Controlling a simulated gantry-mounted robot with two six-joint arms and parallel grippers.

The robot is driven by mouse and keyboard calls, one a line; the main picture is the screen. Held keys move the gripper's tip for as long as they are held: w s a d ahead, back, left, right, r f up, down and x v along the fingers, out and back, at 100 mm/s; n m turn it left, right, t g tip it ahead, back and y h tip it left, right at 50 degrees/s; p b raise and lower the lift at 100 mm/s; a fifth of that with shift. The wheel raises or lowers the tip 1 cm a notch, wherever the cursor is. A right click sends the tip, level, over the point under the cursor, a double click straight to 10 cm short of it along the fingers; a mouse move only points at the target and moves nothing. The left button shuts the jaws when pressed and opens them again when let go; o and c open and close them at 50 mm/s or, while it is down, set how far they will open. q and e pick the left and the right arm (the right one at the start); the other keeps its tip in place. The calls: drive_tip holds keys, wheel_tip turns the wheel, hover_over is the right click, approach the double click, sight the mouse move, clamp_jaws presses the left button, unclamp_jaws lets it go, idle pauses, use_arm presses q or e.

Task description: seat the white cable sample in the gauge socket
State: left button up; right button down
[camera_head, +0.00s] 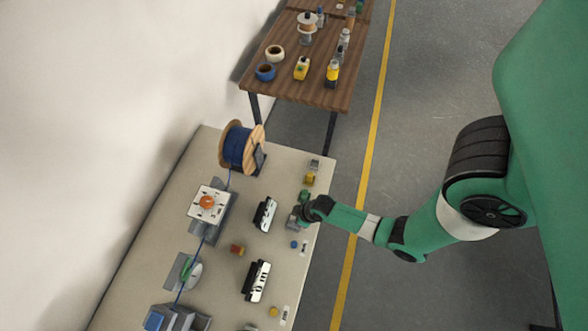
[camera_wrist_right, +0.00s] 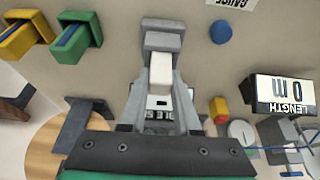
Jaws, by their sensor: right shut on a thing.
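The white cable sample (camera_wrist_right: 160,72) is a short white block in the right wrist view, between the fingers of my right gripper (camera_wrist_right: 160,98). The gripper is shut on it. The sample's far end meets a stepped grey block (camera_wrist_right: 163,40), which may be the gauge socket; I cannot tell whether the sample is inside it or only against it. In the head view my right gripper (camera_head: 297,217) is low over the right edge of the bench, and the sample is too small to make out. My left gripper is not in view.
Yellow (camera_wrist_right: 25,35) and green (camera_wrist_right: 80,35) holders stand beside the grey block. A blue disc (camera_wrist_right: 221,31) lies on its other side. A length display (camera_wrist_right: 284,93) stands nearby. The bench (camera_head: 225,268) also bears a blue cable spool (camera_head: 237,146).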

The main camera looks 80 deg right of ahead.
drive_tip(key=shift+f, duration=0.4)
drive_tip(key=c, duration=0.5)
unclamp_jaws()
drive_tip(key=shift+c, duration=0.2)
drive_tip(key=shift+r, duration=0.1)
drive_tip(key=p+v, duration=0.2)
drive_tip(key=v, duration=0.3)
drive_tip(key=shift+s+r, duration=0.1)
drive_tip(key=shift+r, duration=0.3)
drive_tip(key=p+v, duration=0.4)
drive_tip(key=v, duration=0.1)
drive_tip(key=shift+s+r, duration=0.25)
drive_tip(key=shift+r, duration=0.05)
